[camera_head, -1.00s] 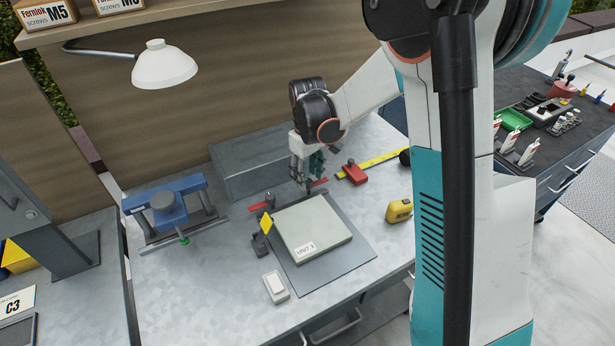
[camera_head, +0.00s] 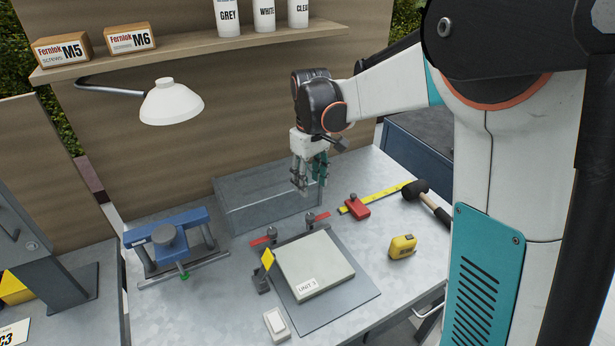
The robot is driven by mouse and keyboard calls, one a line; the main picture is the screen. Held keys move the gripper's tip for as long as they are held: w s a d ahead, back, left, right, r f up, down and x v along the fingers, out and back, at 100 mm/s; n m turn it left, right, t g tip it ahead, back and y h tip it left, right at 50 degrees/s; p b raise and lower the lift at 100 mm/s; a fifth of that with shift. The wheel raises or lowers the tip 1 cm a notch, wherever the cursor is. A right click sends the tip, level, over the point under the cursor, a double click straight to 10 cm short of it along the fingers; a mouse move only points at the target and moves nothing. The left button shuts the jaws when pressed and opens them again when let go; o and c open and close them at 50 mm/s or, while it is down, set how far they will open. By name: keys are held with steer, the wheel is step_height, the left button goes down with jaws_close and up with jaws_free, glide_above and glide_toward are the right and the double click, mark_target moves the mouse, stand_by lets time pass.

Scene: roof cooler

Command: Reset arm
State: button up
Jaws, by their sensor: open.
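My gripper (camera_head: 308,184) points down above the back of the workbench, in front of the grey metal box (camera_head: 245,200). Its jaws are open, with no object seen between them. My arm reaches in from the right, with the wrist raised above the bench. The pale flat block labelled UNIT (camera_head: 318,262) lies on a dark grey plate (camera_head: 355,300) below and in front of my gripper, apart from it. Red-handled clamps (camera_head: 264,240) stand at the plate's back edge, and a yellow tag (camera_head: 267,259) is at its left.
A blue vise-like tool (camera_head: 170,240) stands on the left. A white lamp (camera_head: 171,103) hangs above it. A red block (camera_head: 356,207), a yellow tape measure (camera_head: 402,246) and a black mallet (camera_head: 416,189) lie to the right. A shelf (camera_head: 190,52) with boxes and bottles runs above.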

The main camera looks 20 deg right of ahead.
steer(key=s+r+m+t, duration=0.25)
steer(key=s+r, duration=0.55)
steer(key=s, duration=0.5)
steer(key=s+f+m+t, duration=0.1)
steer(key=s+t, duration=0.3)
steer(key=s, duration=0.7)
steer(key=shift+s+d+f+m+t, duration=0.25)
steer(key=shift+m+t, duration=0.1)
steer(key=shift+m, duration=0.3)
